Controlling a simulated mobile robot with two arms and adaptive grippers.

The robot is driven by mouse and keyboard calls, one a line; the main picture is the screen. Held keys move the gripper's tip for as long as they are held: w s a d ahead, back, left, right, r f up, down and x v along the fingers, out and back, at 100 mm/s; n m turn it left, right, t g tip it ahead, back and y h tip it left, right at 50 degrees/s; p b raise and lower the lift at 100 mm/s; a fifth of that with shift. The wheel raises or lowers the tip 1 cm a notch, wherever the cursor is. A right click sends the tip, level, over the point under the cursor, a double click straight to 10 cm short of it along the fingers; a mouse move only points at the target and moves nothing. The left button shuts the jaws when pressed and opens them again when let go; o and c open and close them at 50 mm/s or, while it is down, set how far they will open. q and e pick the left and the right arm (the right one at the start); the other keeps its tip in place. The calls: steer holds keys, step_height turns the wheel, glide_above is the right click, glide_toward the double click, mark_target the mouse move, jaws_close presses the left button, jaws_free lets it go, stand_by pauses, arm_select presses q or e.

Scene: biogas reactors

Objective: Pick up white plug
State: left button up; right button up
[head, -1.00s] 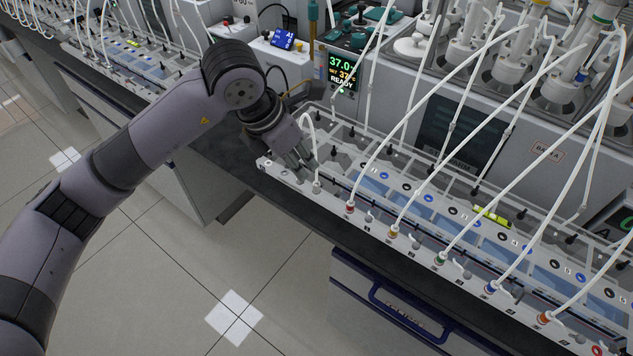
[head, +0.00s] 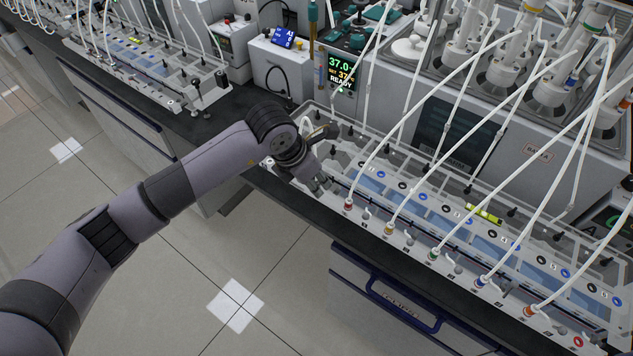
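My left gripper (head: 318,184) is at the left end of the long clear rack (head: 410,240), low over its front rail, with the fingers pointing down. The fingers are small and dark here, so I cannot tell whether they are open or shut, or whether they hold anything. A white tube loop (head: 304,122) rises just behind the gripper. The white plug at its lower end is hidden by my gripper and wrist. The neighbouring red-collared plug (head: 348,205) stands in the front rail just right of the gripper. My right gripper is not in view.
More tubed plugs follow along the front rail: yellow (head: 389,229), green (head: 433,254), blue (head: 480,281) and orange (head: 529,311). White tubes cross above the rack. A heater display (head: 342,72) stands behind. The floor in front is free.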

arm_select(q)
steer(key=shift+c, duration=0.3)
steer(key=c, duration=0.5)
step_height(320, 180, up, 20)
steer(key=b, duration=0.4)
steer(key=shift+b, duration=0.3)
steer(key=shift+r, duration=0.3)
steer(key=shift+r+p, duration=0.65)
steer(key=shift+r, duration=0.5)
